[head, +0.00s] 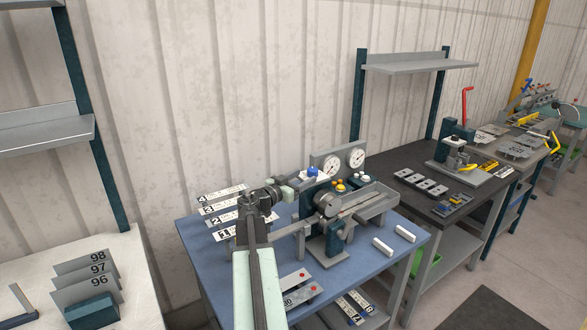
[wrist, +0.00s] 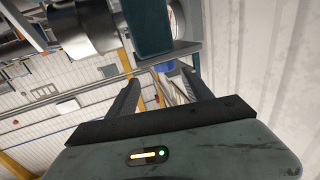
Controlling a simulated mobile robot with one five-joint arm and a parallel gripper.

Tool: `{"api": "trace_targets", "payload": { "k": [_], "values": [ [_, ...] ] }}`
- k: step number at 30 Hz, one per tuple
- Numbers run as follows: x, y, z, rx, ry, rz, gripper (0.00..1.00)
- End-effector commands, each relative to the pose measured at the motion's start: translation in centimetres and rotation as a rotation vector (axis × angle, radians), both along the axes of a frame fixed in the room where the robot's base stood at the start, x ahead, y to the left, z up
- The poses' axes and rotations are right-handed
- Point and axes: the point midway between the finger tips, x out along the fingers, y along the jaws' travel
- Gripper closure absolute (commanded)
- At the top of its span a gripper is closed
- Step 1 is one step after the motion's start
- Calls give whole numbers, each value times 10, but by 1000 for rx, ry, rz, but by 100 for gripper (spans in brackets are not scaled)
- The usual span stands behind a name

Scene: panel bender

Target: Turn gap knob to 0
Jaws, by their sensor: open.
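The panel bender (head: 330,228) stands on a blue-topped table (head: 205,250), with two round white dials on its upright plate, a left dial (head: 331,168) and a right dial (head: 356,157). A blue knob (head: 312,172) sits in front of the left dial, and yellow knobs (head: 340,186) sit lower. No label shows which is the gap knob. My gripper (head: 297,180) is just left of the blue knob, partly hidden by my arm. In the wrist view my gripper (wrist: 160,82) is open, and a small blue part (wrist: 165,66) shows beyond the fingertips. Contact cannot be told.
Numbered white strips (head: 222,210) lie at the table's back left. Two white blocks (head: 383,246) lie to the right of the bender. A dark bench (head: 405,160) with a press stands right. A pale table (head: 30,260) with numbered plates stands left.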

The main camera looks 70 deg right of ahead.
Motion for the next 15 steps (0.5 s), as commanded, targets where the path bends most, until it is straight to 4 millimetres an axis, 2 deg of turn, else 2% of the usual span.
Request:
{"api": "trace_targets", "payload": {
  "k": [8,11,15],
  "values": [
    [9,0,0,0,0,13,41],
    [9,-7,0,0,0,14,41],
    [4,-28,0,0,0,16,41]
  ]
}}
